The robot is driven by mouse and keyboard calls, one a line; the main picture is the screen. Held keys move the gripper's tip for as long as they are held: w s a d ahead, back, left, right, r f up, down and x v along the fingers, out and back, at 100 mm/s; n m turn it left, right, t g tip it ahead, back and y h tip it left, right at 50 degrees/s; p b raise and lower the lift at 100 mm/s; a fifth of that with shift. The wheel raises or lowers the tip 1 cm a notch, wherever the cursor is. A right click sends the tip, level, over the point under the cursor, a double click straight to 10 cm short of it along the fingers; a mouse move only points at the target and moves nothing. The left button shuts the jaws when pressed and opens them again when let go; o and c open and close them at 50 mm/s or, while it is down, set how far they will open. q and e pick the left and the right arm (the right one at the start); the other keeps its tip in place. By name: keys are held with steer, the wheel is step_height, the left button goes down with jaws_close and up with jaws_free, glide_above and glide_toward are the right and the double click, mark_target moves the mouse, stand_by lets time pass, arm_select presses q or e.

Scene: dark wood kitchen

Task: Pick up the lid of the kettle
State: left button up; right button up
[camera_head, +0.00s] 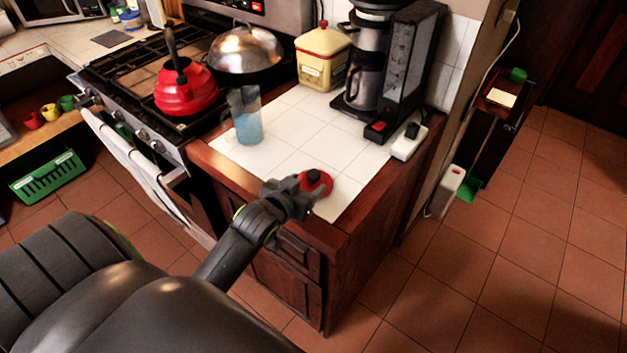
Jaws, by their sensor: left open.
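The red kettle (184,90) with a dark upright handle stands on the stove at the upper left. A small round red lid (317,179) with a dark knob is at the front part of the white tiled counter, apart from the kettle. My left gripper (303,191) is open at the near left side of the lid, and its fingers overlap the lid's edge in the picture. I cannot tell whether they touch it. The gripper hides part of the lid. My right gripper is not in view.
A clear blue-tinted cup (246,116) stands left on the counter (284,141). A yellow canister (323,57), a coffee maker (367,83) and a white power strip (408,143) stand behind. A metal-domed pan (246,50) is on the stove. The counter's middle is clear.

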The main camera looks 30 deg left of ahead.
mark_target(310, 179)
arm_select(q)
steer(key=shift+a+p+x, duration=0.15)
steer(key=shift+p+x, duration=0.15)
steer(key=shift+x, duration=1.2)
steer(key=shift+a+p+x, duration=0.15)
steer(key=shift+p+x, duration=0.1)
steer(key=shift+x, duration=1.25)
steer(key=shift+s+f, duration=0.1)
steer(key=shift+f, duration=0.05)
steer(key=c, duration=1.2)
steer(key=shift+o, duration=0.2)
step_height(310, 179, up, 10)
steer(key=shift+r, duration=0.1)
steer(key=s+d+r+m+h, duration=0.1)
steer(key=s+d+r, duration=0.1)
steer(key=d+r, duration=1.1)
step_height(310, 179, up, 4)
steer(key=shift+s+f, duration=0.25)
